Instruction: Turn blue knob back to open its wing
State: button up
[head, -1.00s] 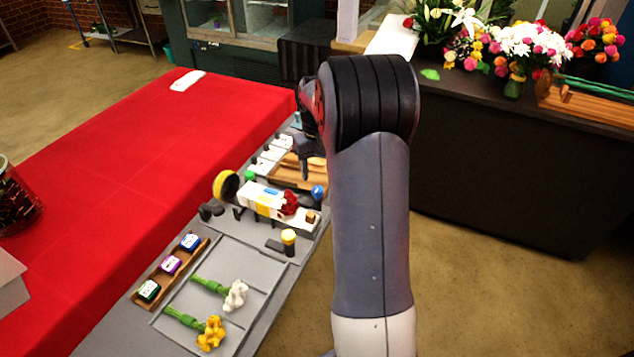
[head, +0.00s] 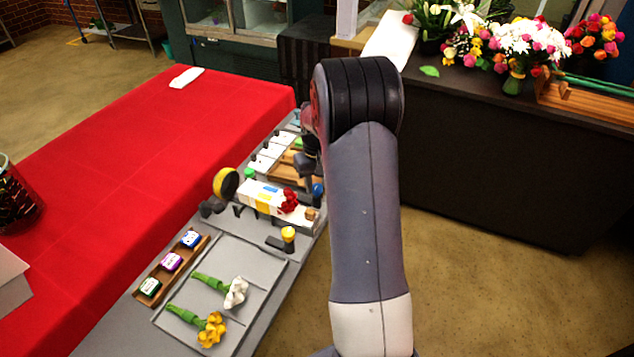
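My gripper (head: 305,184) points down close above and left of the blue knob, partly in front of the wooden tray. Its fingers are small and dark here, and I cannot tell whether they are open or touching the knob. The wing of the blue knob cannot be made out clearly.
A yellow knob (head: 288,234) and a green knob (head: 249,173) stand nearby. A yellow disc (head: 226,183) is left of the bundle. A white flower (head: 235,292) and a yellow flower (head: 212,329) lie on the front panel. Three small boxes sit in a wooden tray (head: 153,300).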

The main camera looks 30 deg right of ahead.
jog(key=c, duration=0.5)
jog(key=shift+m, duration=0.4)
jog(key=m, duration=0.3)
jog(key=shift+b, duration=0.4)
jog(key=m, duration=0.4)
jog(key=shift+b, duration=0.35)
jog(key=m, duration=0.5)
jog(key=shift+m, duration=0.4)
jog(key=m, duration=0.4)
jog(key=shift+m+b, duration=0.3)
jog(key=shift+b, duration=0.1)
